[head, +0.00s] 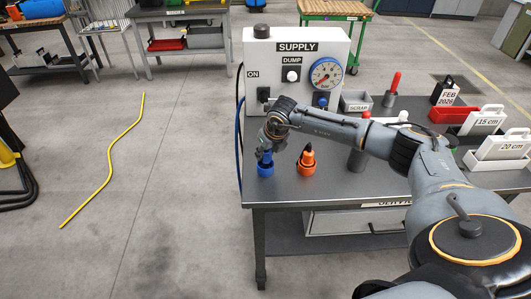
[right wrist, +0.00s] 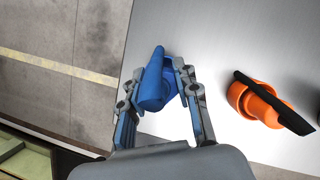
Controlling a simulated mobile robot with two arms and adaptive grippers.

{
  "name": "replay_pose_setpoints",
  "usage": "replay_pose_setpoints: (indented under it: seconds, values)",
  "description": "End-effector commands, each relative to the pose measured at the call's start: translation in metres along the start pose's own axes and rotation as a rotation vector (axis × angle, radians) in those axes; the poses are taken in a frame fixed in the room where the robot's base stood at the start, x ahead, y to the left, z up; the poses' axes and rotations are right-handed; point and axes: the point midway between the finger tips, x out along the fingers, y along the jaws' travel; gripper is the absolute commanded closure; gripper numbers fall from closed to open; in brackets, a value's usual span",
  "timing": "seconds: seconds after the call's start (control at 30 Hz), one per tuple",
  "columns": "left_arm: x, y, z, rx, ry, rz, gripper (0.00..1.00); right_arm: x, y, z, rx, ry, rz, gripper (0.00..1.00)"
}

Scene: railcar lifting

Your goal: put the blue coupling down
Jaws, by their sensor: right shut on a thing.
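The blue coupling (head: 265,169) is upright at the left front of the grey service table (head: 330,190). My right gripper (head: 266,153) points down and is shut on the coupling's upper part. In the right wrist view the blue coupling (right wrist: 154,82) sits between the two fingers of my right gripper (right wrist: 160,88). I cannot tell whether its base touches the tabletop. My left gripper is not in view.
An orange coupling (head: 307,168) with a dark top stands just right of the blue one. The white supply panel (head: 297,75) with a gauge stands behind. A scrap bin (head: 356,101), a red-handled tool (head: 391,92) and labelled white holders (head: 482,122) stand farther right.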

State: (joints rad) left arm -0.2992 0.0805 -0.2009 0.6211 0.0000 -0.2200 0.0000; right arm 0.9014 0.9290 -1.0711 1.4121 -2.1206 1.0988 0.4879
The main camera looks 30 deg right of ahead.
Motion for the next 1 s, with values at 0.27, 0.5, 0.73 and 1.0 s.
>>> replay_pose_setpoints:
  seconds: [0.27, 0.5, 0.73, 1.0]
  values:
    - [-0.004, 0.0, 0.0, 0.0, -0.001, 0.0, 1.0, 0.013, 0.0, -0.005, -0.001, -0.003, 0.0, 1.0]
    - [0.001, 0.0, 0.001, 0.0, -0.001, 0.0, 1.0, 0.017, 0.001, -0.007, -0.001, -0.001, 0.0, 0.67]
    - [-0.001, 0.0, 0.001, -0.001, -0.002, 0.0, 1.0, 0.015, 0.001, -0.007, -0.001, -0.001, 0.0, 0.46]
    - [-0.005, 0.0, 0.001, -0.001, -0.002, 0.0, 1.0, 0.011, 0.001, -0.005, -0.001, -0.002, 0.0, 0.46]
